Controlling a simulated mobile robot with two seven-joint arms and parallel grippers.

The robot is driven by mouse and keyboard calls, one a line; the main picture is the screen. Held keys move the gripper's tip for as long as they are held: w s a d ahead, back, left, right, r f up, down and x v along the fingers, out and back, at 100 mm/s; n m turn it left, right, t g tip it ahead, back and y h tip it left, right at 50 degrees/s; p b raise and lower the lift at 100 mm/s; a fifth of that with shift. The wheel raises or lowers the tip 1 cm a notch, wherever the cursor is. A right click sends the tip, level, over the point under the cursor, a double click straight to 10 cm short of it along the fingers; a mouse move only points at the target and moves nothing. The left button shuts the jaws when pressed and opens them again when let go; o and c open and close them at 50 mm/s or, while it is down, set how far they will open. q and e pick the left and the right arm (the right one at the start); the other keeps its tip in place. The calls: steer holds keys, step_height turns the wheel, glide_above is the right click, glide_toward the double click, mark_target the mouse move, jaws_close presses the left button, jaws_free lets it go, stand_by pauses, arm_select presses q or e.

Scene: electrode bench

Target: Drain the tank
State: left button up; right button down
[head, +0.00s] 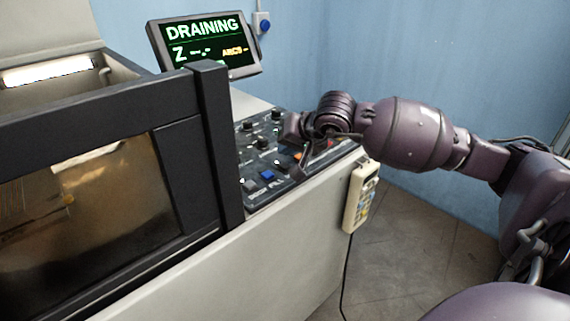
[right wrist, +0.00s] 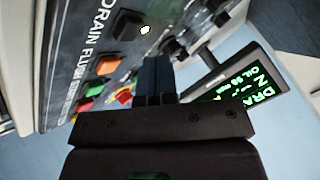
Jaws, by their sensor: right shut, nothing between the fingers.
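The tank (head: 110,205) is at the left in the head view, behind a dark-framed window with amber liquid or reflection inside. The display (head: 205,48) above it reads "DRAINING" in green; it also shows sideways in the right wrist view (right wrist: 240,92). The control panel (head: 252,198) sits right of the tank. My right gripper (head: 305,157) is over the panel's right part. In the right wrist view its fingers (right wrist: 153,65) are shut and empty, close to the panel. A dark button or knob (right wrist: 127,25) lies beside the "DRAIN" lettering. Whether the fingertips touch anything is unclear.
A cream handheld pendant (head: 359,195) hangs on the machine's right side. Floor is clear to the right.

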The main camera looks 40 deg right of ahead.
mark_target(287, 164)
steer(key=shift+r, duration=0.9)
step_height(287, 164, up, 2)
steer(key=shift+p, duration=0.45)
steer(key=shift+r, duration=0.2)
arm_select(q)
steer(key=shift+w+a+r, duration=0.1)
steer(key=shift+w+r, duration=0.15)
steer(key=shift+r, duration=0.25)
steer(key=shift+w+a+r, duration=0.1)
steer(key=shift+w+r, duration=0.15)
steer(key=shift+r, duration=0.25)
steer(key=shift+w+d, duration=0.15)
steer(key=shift+s+f, duration=0.1)
steer(key=shift+s, duration=0.15)
